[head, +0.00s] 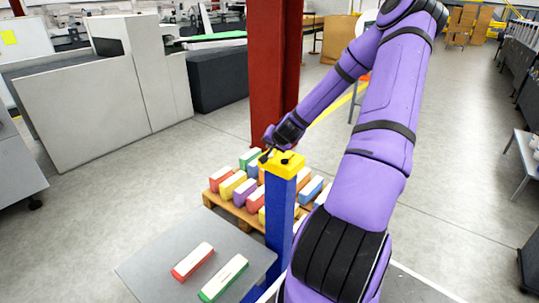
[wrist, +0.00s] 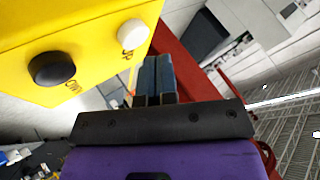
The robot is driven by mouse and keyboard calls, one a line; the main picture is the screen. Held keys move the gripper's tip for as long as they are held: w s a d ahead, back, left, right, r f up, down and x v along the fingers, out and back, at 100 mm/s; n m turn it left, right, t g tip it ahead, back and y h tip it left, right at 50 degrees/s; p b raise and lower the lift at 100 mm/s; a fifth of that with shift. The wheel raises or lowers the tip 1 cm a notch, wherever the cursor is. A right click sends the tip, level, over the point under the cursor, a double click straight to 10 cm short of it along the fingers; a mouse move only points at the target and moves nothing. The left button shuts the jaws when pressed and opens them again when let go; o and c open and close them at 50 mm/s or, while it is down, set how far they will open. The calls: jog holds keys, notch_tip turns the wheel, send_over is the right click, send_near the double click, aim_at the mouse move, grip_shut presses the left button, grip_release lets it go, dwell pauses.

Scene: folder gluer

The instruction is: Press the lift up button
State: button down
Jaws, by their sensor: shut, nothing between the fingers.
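The yellow button box (head: 283,163) sits on top of a blue post (head: 280,215). In the wrist view the yellow box (wrist: 85,35) fills the upper left. It carries a white button (wrist: 132,34) with lettering that looks like "UP" and a black button (wrist: 52,68) with lettering that looks like "DWN". My gripper (wrist: 155,65) is shut and empty, its fingertips just below and right of the white button in the picture. I cannot tell whether they touch the box. In the head view my gripper (head: 267,156) is at the box's left side.
A pallet (head: 240,212) of coloured boxes stands behind the post. A grey table (head: 150,270) holds a red-and-white box (head: 192,262) and a green-and-white box (head: 223,278). A red column (head: 275,75) rises behind my gripper. Open floor lies to the left.

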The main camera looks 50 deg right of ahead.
jog(key=shift+f, duration=0.1)
jog(key=shift+f, duration=0.35)
